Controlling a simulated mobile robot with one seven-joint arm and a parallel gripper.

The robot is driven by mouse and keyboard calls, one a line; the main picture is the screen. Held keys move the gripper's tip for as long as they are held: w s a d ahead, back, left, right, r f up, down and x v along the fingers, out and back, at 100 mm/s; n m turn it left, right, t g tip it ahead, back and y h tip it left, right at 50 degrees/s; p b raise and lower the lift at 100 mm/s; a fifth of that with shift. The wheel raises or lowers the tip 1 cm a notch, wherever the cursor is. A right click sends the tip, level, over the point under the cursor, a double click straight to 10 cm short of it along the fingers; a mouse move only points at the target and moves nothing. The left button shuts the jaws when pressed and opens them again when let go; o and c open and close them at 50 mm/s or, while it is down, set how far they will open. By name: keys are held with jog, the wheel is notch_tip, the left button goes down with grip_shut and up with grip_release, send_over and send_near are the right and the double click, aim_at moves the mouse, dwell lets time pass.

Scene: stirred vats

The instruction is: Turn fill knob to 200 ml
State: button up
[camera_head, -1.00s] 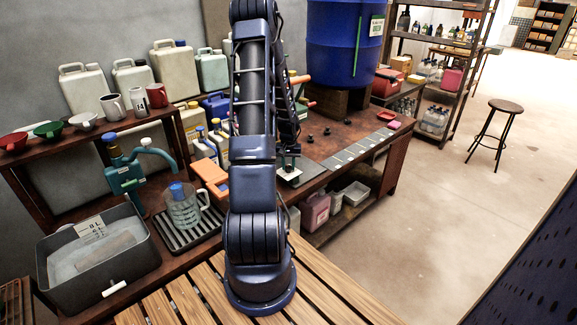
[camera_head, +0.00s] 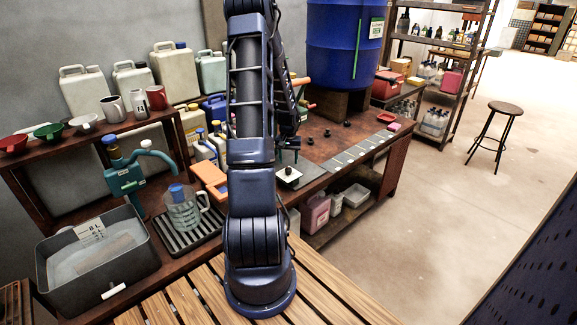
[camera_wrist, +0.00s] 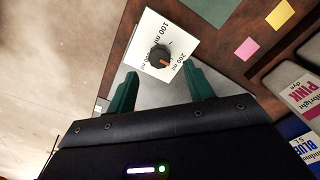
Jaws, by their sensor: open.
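The fill knob (camera_wrist: 159,57) is dark with an orange pointer mark and sits on a white dial plate (camera_wrist: 150,34) lettered 100 ml, 200 ml and a third label partly hidden by the knob. The orange mark lies on the side towards the lower right, near the 200 ml lettering; its exact alignment is hard to tell. My gripper (camera_wrist: 161,88) is open, its two teal fingers apart and empty, with the knob beyond the fingertips and not touched. In the head view the knob (camera_head: 289,170) stands clear below my gripper (camera_head: 288,150).
A jug (camera_head: 183,210) and a teal pump (camera_head: 125,180) stand to the left. Pink and blue dye containers (camera_wrist: 305,98) show at the right in the wrist view. Several small black knobs sit farther along the bench.

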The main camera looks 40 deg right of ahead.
aim_at(287, 169)
notch_tip(287, 169, up, 6)
dwell(0.4)
dwell(0.4)
jog(key=w+a+r+n+t, duration=0.1)
jog(key=a+r+n, duration=0.1)
jog(key=a+r, duration=0.95)
jog(key=w+a+r+n+t, duration=0.1)
jog(key=a+r+n, duration=0.1)
jog(key=a+r, duration=1)
jog(key=s+a+r+n+t, duration=0.1)
jog(key=s+a+r+n, duration=0.1)
jog(key=s+a, duration=0.6)
jog(key=s+a+r+n+t, duration=0.1)
jog(key=s+a+r+n, duration=0.1)
jog(key=s+a, duration=0.7)
jog(key=a+n, duration=0.1)
jog(key=a, duration=0.4)
jog(key=shift+r+t, duration=0.3)
